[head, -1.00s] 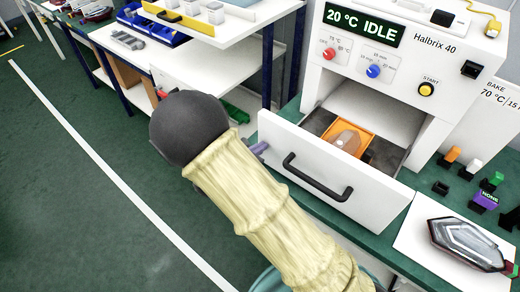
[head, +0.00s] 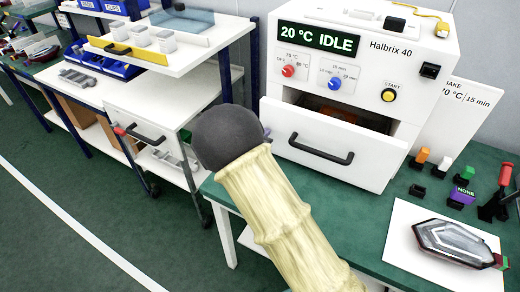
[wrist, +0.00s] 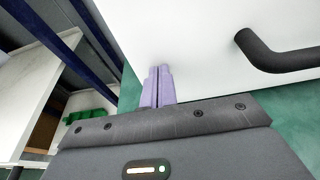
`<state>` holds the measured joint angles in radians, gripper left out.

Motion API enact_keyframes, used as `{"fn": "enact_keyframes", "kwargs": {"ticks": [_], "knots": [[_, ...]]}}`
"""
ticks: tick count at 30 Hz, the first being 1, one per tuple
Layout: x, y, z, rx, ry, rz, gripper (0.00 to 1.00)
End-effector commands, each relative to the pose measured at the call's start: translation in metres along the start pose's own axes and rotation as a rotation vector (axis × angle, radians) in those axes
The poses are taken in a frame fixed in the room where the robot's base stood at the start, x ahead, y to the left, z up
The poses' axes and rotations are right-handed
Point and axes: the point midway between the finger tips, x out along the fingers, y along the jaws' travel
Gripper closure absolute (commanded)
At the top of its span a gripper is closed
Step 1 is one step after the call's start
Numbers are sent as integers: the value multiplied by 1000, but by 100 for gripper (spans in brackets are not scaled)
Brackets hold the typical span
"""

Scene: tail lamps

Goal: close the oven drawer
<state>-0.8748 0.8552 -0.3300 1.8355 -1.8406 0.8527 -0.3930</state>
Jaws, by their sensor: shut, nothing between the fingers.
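The white oven (head: 440,75) stands on the green bench, its display reading 20 °C IDLE. Its drawer (head: 385,165) stands partly out, with a dark gap between its front panel and the oven body. The front has a black bar handle (head: 322,150), also seen in the wrist view (wrist: 275,55). A sliver of orange tray (head: 404,131) shows inside; its contents are hidden. My gripper (head: 267,132) is mostly hidden behind my arm. In the wrist view its purple fingers (wrist: 158,85) are together and empty, at the drawer front's left edge, left of the handle. I cannot tell whether they touch it.
A tail lamp (head: 452,240) lies on a white sheet at the bench's front right. A white shelf cart (head: 150,110) with bins stands left.

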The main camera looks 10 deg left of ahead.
Motion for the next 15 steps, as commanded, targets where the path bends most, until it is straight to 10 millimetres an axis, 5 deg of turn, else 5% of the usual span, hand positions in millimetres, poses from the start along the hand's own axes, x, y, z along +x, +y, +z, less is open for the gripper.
{"fn": "enact_keyframes", "kwargs": {"ticks": [6,15], "knots": [[48,0,13,1,-2,-1,100],[70,1,22,0,0,1,100]]}}
